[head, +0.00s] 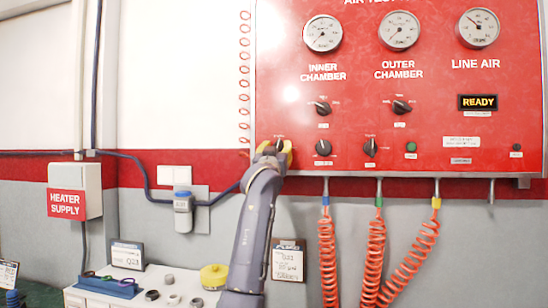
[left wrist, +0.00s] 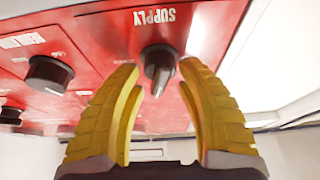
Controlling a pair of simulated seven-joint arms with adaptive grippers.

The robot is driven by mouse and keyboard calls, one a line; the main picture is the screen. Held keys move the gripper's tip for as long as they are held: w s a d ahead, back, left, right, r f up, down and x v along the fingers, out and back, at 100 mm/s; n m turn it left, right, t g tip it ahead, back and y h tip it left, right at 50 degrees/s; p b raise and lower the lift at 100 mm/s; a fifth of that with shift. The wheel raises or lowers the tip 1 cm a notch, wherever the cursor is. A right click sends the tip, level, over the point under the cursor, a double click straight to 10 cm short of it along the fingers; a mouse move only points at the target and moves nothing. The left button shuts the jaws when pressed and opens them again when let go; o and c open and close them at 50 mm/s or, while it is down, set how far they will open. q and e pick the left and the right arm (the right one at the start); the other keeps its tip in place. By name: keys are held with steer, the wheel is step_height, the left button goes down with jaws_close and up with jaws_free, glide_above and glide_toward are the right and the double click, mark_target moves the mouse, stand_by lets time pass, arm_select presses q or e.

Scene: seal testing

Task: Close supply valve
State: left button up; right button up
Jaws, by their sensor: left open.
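The supply valve is a black knob (left wrist: 158,62) with a grey pointer, on the red panel below an upside-down SUPPLY label (left wrist: 155,17) in the left wrist view. My left gripper (left wrist: 160,78) is open, with its yellow fingers on either side of the knob. The pointer lies between the fingertips; I cannot tell whether either finger touches it. In the head view my left gripper (head: 274,151) is at the panel's lower left corner and largely hides the knob. My right gripper is not in view.
A regulator knob (left wrist: 48,75) sits beside the supply knob. The red panel (head: 440,100) carries gauges, more knobs and a READY display (head: 478,102). Orange coiled hoses (head: 327,255) hang below it. A bench with a yellow cap (head: 214,275) stands at lower left.

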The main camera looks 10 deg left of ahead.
arm_select(q)
steer(key=v, duration=1.1)
steer(key=shift+s, duration=0.2)
